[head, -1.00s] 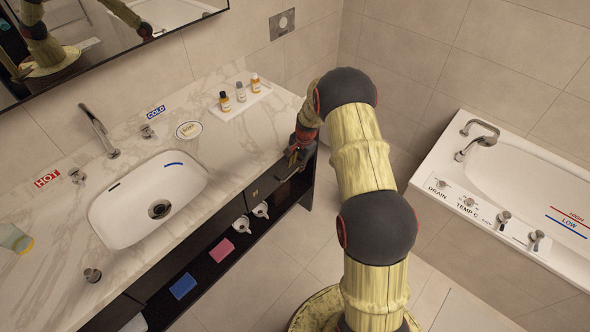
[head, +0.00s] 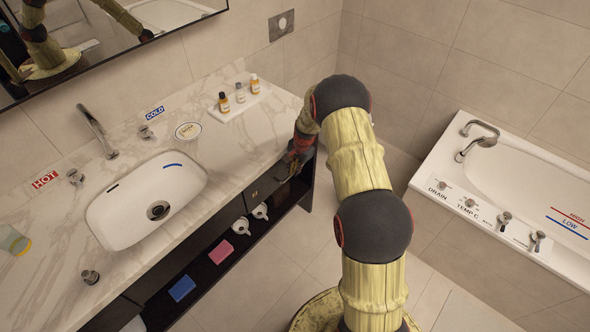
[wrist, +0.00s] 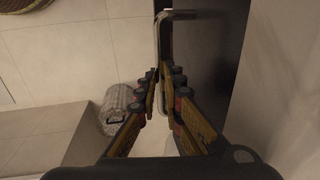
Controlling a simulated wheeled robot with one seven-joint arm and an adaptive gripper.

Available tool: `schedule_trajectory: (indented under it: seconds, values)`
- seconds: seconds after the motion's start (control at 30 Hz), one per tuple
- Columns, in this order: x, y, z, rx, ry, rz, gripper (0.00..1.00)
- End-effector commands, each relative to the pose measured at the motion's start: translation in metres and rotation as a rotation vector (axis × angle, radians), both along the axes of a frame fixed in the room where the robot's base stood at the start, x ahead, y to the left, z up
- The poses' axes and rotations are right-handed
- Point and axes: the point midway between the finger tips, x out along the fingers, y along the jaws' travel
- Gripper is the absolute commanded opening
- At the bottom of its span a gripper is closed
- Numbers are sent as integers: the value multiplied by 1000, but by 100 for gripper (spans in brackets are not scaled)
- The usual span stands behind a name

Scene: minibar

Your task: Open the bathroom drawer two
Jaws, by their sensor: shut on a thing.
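The dark drawer front (wrist: 215,60) fills the right of the wrist view. A shiny metal bar handle (wrist: 162,38) stands out from it. My gripper (wrist: 153,76) is shut on this handle, with its fingertips close together around the bar. In the head view my gripper (head: 292,160) is at the right end of the vanity's front, just below the counter edge. The arm and wrist hide most of that drawer and its handle there. A neighbouring dark drawer front (head: 262,187) shows to the left. I cannot read any drawer number.
The marble counter (head: 225,150) holds a sink (head: 120,215) and a tray of small bottles (head: 240,104). An open shelf (head: 205,268) below holds pink and blue items. A bathtub (head: 475,170) stands at the right. The tiled floor (head: 265,285) before the vanity is clear.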

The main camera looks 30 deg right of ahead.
Motion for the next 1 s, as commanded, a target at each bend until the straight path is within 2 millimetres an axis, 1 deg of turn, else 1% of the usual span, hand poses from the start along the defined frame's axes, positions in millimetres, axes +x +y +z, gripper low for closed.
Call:
schedule_trajectory:
  seconds: [0.8,0.93,1.0]
  values:
    - [0,0,0,0,0,0,0]
    - [-6,-2,1,0,0,-2,0]
    - [-12,-4,1,0,1,-2,0]
